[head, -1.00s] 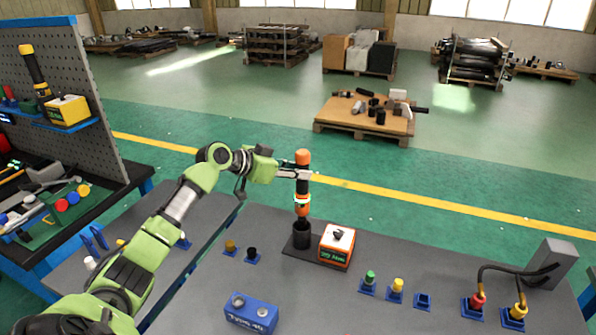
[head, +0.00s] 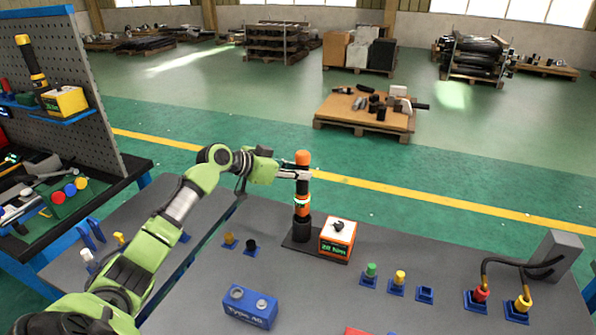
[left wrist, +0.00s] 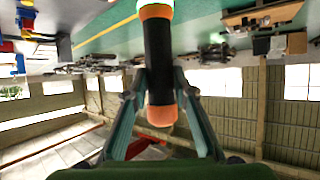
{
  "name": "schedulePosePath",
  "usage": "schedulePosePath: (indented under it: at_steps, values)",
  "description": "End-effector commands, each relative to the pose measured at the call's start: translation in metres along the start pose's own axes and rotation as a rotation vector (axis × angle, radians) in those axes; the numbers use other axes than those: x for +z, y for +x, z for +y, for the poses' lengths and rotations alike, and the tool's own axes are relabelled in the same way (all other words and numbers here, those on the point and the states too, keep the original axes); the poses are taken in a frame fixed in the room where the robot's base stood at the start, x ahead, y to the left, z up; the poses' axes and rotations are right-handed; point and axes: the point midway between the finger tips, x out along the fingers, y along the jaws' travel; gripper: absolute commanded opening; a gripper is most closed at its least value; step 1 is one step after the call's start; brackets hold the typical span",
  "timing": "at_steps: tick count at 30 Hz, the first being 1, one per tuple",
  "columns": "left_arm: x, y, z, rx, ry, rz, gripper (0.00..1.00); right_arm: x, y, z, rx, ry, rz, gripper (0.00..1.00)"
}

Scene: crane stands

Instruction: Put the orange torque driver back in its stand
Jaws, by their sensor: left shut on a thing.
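The orange torque driver (head: 303,187) has a black grip and orange bands, and it stands upright over its black stand (head: 301,231). Its lower end is down at the stand's cup, and how deep it sits is hidden. My left gripper (head: 303,175) is shut on the driver's black grip near the top. In the left wrist view, the two fingers (left wrist: 160,92) close around the driver's grip (left wrist: 158,65). My right gripper is not in view.
An orange-and-white box (head: 337,238) with a green display stands right beside the stand. Blue sockets with coloured plugs (head: 398,281) and a blue box (head: 250,305) are on the grey table.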

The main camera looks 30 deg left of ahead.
Motion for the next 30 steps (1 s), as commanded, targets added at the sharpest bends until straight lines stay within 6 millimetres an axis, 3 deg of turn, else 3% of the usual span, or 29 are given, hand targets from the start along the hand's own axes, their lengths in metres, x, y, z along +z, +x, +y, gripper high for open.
schedulePosePath:
  at_steps: [30]
  values:
    - [0.028, 0.015, -0.001, -0.002, 0.001, 0.01, 0.0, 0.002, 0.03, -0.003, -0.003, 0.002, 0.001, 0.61]
